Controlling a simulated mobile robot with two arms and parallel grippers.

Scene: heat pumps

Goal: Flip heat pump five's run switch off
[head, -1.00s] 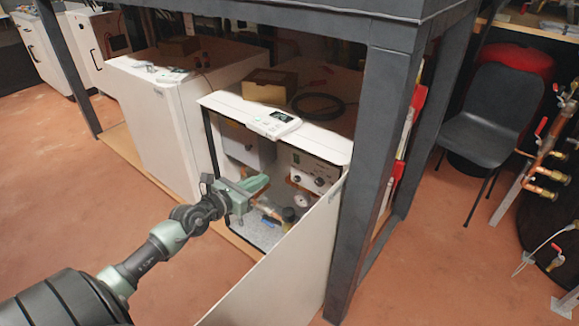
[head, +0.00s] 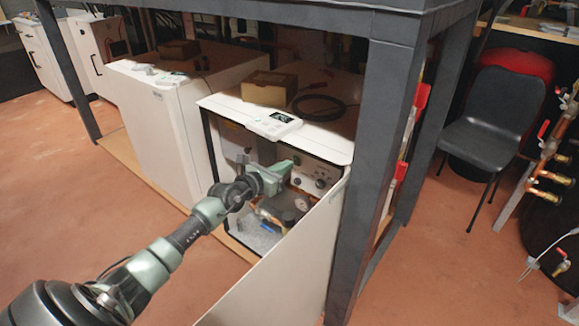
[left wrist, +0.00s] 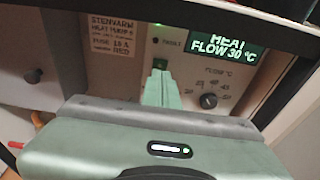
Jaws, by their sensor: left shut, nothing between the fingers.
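The opened heat pump (head: 318,139) stands under the dark bench in the head view, its control panel (head: 318,176) facing out. In the left wrist view the panel (left wrist: 135,58) carries a label plate (left wrist: 110,35) reading Stenwarm heat pump; its number is hard to read. My right gripper is out of view.
A white front panel (head: 300,260) leans at the opening's right, beside a dark bench leg (head: 378,170). A closed white unit (head: 155,125) stands to the left. A round knob (left wrist: 208,100) sits right of the switch. Floor in front is clear.

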